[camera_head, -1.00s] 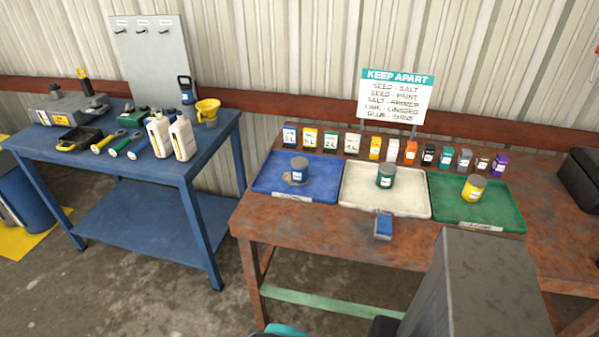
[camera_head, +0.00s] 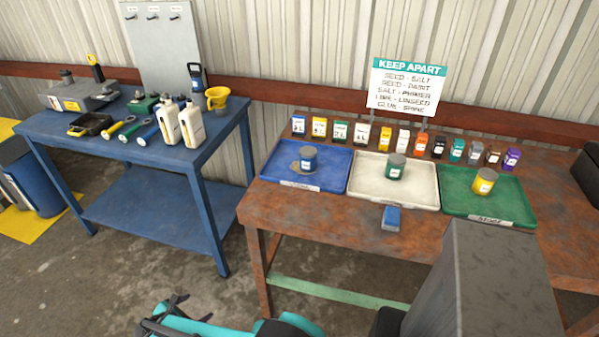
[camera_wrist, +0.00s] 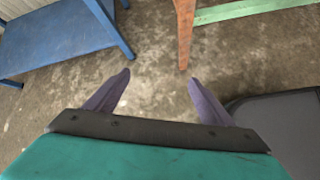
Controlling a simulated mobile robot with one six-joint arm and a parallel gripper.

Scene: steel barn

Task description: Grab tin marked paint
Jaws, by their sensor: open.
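Three tins stand on the rusty table, one per tray: a blue tin (camera_head: 309,158) in the blue tray (camera_head: 330,182), a green tin (camera_head: 396,167) in the white tray (camera_head: 365,186), and a yellow tin (camera_head: 484,181) in the green tray (camera_head: 515,203). Their labels are too small to read, so I cannot tell which is marked paint. My gripper (camera_wrist: 158,90) is open and empty in the wrist view, its two purple fingers apart above the concrete floor. In the head view my teal arm shows low, in front of and below the table.
Several small coloured containers line the back of the rusty table (camera_head: 300,214), below a KEEP APART sign (camera_head: 406,84). A blue block (camera_head: 391,217) lies at the front edge. A blue workbench (camera_head: 150,152) with bottles and tools stands left. Floor between them is clear.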

